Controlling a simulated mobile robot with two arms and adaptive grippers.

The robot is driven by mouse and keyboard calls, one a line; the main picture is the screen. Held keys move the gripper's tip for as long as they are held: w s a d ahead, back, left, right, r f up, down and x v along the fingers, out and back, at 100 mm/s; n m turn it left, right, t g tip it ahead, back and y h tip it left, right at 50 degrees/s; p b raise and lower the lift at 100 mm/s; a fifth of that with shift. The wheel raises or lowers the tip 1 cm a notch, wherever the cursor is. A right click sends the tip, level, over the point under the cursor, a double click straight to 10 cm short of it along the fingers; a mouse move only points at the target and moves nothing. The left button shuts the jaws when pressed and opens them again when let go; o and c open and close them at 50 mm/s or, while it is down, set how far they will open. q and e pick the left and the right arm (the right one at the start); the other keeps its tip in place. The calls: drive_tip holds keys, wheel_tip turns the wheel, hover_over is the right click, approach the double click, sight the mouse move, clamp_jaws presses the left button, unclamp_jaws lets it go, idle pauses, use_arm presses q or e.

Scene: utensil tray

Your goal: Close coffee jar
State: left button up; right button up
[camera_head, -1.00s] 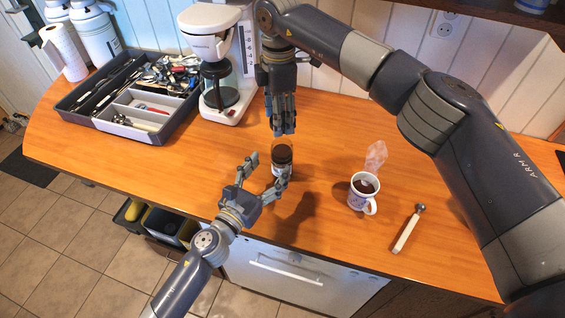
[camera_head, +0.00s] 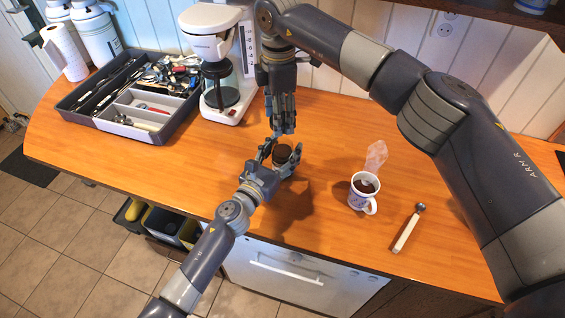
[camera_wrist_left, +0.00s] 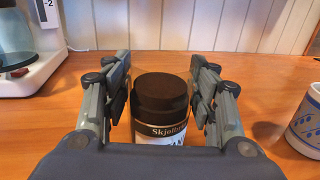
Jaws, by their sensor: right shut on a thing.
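The coffee jar (camera_head: 283,156) stands upright near the middle of the counter. In the left wrist view the jar (camera_wrist_left: 161,97) has a dark round top and a light label below; whether the dark part is a lid or coffee behind glass I cannot tell. My left gripper (camera_head: 282,155) is open around the jar. In the left wrist view its fingers (camera_wrist_left: 161,95) are on both sides, with narrow gaps to the jar. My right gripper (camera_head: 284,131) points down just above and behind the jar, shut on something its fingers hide.
A white coffee maker (camera_head: 222,110) and a grey utensil tray (camera_head: 180,122) stand at the back left. The counter between jar and mug is clear.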

use_arm(q)
clamp_jaws()
use_arm(e)
hover_over(280, 139)
drive_tip(key=s, duration=0.3)
drive_tip(key=shift+w+f, duration=0.15)
drive_tip(key=shift+f, duration=1.1)
drive_tip(key=shift+w+f, duration=0.1)
drive_tip(key=shift+f, duration=1.1)
drive_tip(key=shift+f, duration=0.1)
drive_tip(key=shift+f, duration=0.8)
drive_tip(key=shift+f, duration=0.35)
drive_tip(key=shift+f, duration=0.2)
drive_tip(key=shift+c, duration=0.5)
